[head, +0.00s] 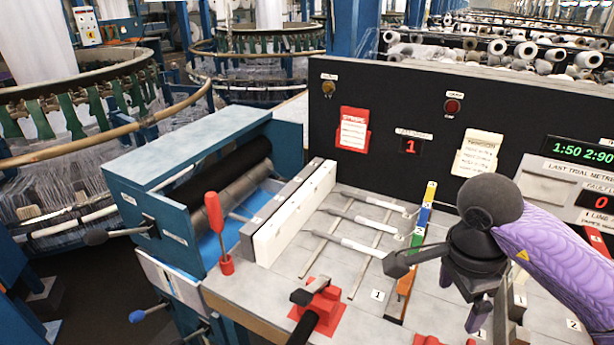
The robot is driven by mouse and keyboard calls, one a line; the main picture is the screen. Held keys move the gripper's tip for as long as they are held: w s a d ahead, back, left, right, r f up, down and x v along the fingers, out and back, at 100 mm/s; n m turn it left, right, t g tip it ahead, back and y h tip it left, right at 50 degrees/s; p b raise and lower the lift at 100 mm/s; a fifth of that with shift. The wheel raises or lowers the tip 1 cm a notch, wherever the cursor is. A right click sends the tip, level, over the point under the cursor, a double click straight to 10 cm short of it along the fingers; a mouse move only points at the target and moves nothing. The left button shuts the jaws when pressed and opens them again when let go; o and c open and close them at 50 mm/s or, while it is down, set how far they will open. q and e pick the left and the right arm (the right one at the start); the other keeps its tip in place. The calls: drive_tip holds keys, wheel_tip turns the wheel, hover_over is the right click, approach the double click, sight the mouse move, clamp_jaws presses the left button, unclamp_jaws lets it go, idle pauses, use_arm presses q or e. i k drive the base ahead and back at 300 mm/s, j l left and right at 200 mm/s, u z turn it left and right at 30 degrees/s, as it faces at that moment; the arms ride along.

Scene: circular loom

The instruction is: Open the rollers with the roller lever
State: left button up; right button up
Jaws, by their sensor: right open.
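The rollers (232,172) are a dark pair lying in a blue roller housing (180,175) at the left of the bench. A dark lever with a round knob (97,237) sticks out to the left from the housing's front side, and I take it to be the roller lever. It lies nearly level. My right gripper (461,298) is dark grey on a purple arm, points down over the right part of the bench, and is open and empty. It is far from the lever and touches nothing that I can see. My left gripper is not in view.
A red-handled tool (215,215) stands upright in front of the rollers. A black tool rests in a red holder (322,298) at the bench's front. Rods lie across the grey benchtop (345,262). A black panel (400,115) closes the back. Loom rings stand left.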

sight(98, 237)
drive_tip(key=u, duration=1.45)
